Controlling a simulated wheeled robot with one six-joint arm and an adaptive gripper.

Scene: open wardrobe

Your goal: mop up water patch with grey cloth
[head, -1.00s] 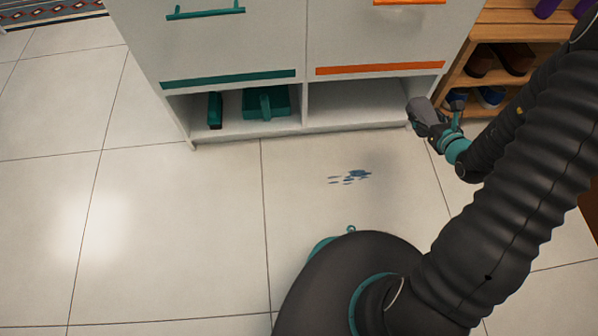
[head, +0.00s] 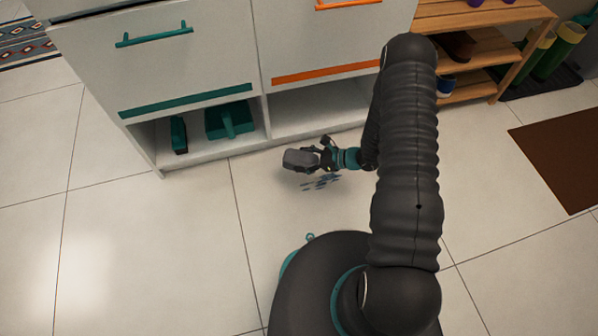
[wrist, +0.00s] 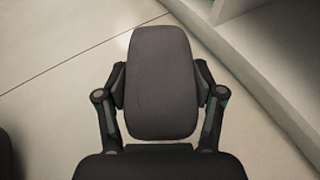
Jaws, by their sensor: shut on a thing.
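The grey cloth (head: 299,159) is a thick, rounded dark-grey pad. My gripper (head: 318,156) is shut on it and holds it out to the left. In the wrist view the cloth (wrist: 162,84) fills the space between the fingers of my gripper (wrist: 162,95). The water patch (head: 322,182) is a cluster of small blue-grey spots on the floor tile, just below the cloth and gripper in the head view. Part of the patch may be hidden behind them. Whether the cloth touches the floor I cannot tell.
A white cabinet (head: 190,60) stands behind, with a teal dustpan (head: 230,120) and a teal brush (head: 179,135) in its open bottom shelf. A wooden shoe rack (head: 480,75) and a brown mat (head: 565,155) are at the right. The tiles at left are clear.

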